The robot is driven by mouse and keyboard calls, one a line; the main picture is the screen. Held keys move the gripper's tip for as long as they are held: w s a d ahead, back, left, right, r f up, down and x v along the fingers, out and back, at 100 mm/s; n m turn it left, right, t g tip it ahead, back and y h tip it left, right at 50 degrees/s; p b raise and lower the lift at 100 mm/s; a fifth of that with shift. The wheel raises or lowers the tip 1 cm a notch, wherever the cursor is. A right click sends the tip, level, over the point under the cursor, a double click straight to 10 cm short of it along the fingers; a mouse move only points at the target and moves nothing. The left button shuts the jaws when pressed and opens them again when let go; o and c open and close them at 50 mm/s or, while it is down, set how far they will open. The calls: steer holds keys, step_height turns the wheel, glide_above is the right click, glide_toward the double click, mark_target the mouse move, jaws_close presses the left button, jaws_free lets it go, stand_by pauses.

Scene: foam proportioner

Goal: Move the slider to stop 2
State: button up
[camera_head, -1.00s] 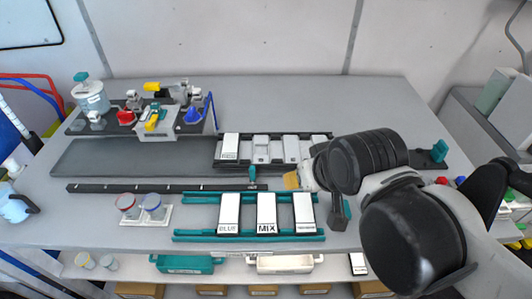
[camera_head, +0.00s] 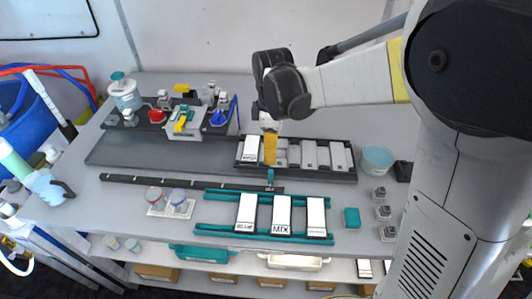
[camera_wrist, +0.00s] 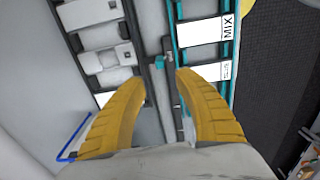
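The slider is a teal knob (camera_head: 270,176) near the right end of a dark rail (camera_head: 180,183) that has small pale marks. The wrist view also shows the teal knob (camera_wrist: 160,62), just beyond and between my fingertips. My gripper (camera_head: 269,160) has yellow fingers and points down just above and behind the knob in the head view. In the wrist view my gripper (camera_wrist: 156,72) is open, with a clear gap between its fingers. It holds nothing, and I cannot tell whether a finger touches the knob. Stop numbers are not readable.
A teal rack (camera_head: 212,228) with white labelled cards, including MIX, lies in front of the rail. A black tray (camera_head: 345,177) with white blocks lies behind it. Two small cups (camera_head: 178,198) stand in front of the rail. The dark board (camera_head: 150,150) at left has free room.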

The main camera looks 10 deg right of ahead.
mark_target(270, 171)
step_height(270, 171, down, 11)
steer(key=b, duration=0.3)
steer(key=shift+r, duration=0.2)
steer(key=shift+c, duration=0.4)
jaws_close()
